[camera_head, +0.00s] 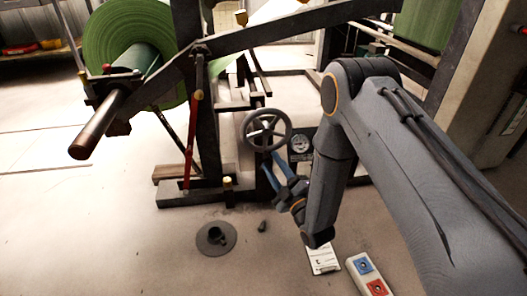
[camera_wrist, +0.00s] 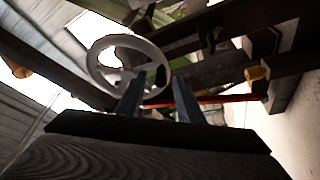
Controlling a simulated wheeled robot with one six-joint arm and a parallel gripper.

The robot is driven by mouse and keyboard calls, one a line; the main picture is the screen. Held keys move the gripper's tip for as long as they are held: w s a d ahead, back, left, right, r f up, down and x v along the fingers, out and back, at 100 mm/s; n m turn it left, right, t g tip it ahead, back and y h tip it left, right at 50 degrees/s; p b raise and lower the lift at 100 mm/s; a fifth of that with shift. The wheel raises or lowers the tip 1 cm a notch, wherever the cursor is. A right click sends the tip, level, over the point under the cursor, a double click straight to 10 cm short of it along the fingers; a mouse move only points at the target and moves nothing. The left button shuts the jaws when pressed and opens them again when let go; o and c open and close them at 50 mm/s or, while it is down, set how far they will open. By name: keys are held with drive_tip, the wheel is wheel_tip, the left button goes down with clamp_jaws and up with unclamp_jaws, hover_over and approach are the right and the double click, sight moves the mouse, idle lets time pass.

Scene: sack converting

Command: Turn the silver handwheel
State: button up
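The handwheel (camera_head: 267,111) looks grey in the head view and is mounted on the machine frame, with spokes and a round rim. In the wrist view the handwheel (camera_wrist: 92,62) looks pale silver, with a dark handle knob (camera_wrist: 161,76) on its right side. My gripper (camera_head: 271,160) is just below the wheel's lower rim. In the wrist view my gripper (camera_wrist: 159,77) has its two blue-grey fingers apart, with the knob showing between and beyond the tips. Nothing is held. Whether a finger touches the wheel I cannot tell.
A green roll (camera_head: 130,45) on a shaft is at the upper left. A round gauge (camera_head: 300,143) stands right of the wheel. A red bar (camera_head: 192,140) slants on the frame. A dark round base (camera_head: 216,238) and a control box (camera_head: 368,274) are on the floor. The left floor is clear.

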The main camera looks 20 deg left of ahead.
sight(264, 152)
drive_tip(key=b+x, duration=0.2)
drive_tip(key=x, duration=0.5)
drive_tip(key=shift+b, duration=0.4)
clamp_jaws()
